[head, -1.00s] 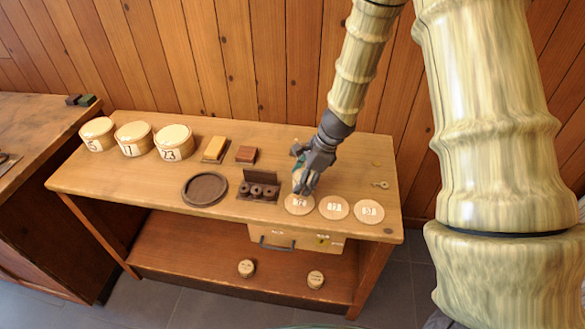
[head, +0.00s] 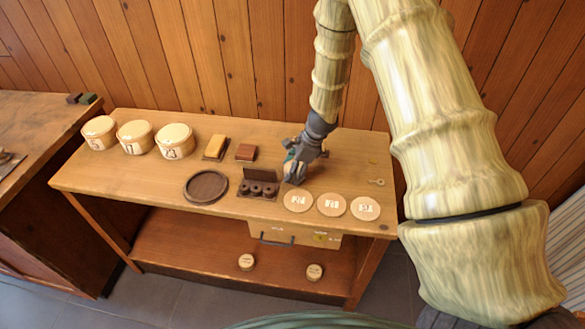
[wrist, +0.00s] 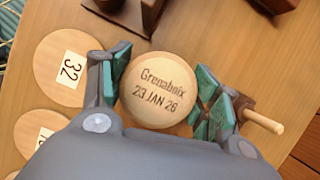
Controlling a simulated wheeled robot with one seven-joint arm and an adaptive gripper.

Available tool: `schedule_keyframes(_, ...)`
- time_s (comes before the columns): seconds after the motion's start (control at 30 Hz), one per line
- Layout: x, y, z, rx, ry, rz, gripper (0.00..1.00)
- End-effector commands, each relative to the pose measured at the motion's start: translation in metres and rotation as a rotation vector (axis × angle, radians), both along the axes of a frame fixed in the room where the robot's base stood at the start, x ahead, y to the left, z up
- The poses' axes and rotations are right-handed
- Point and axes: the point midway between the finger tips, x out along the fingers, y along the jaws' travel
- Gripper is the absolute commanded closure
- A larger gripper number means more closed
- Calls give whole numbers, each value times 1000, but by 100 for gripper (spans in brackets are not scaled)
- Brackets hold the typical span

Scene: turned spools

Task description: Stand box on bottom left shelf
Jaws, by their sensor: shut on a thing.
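A small round pale wooden box (wrist: 158,75), its lid marked "Grenaboix 23 JAN 26", sits between the green-padded fingers of my gripper (wrist: 160,92) in the wrist view. My gripper is shut on it, with pads at both sides. In the head view my gripper (head: 293,173) is over the tabletop, behind the left numbered disc (head: 298,202) and right of a dark spool rack (head: 259,187); its fingers hide the box there.
Two more numbered discs (head: 331,205) lie right of the first. A dark round tray (head: 206,187), yellow block (head: 215,146), red-brown block (head: 246,152) and three large round boxes (head: 174,140) stand leftward. A handled drawer (head: 290,234) hangs above the shelf's right half.

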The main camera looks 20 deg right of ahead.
Motion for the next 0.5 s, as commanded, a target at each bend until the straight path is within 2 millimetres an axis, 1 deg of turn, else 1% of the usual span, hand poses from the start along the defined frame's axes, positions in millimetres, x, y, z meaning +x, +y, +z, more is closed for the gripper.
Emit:
schedule_keyframes(0.4, 0, 0, -5, 0, 0, 0, 59)
schedule_keyframes(0.43, 0, 0, -5, 0, 0, 0, 34)
schedule_keyframes(0.5, 0, 0, -4, 0, 0, 1, 21)
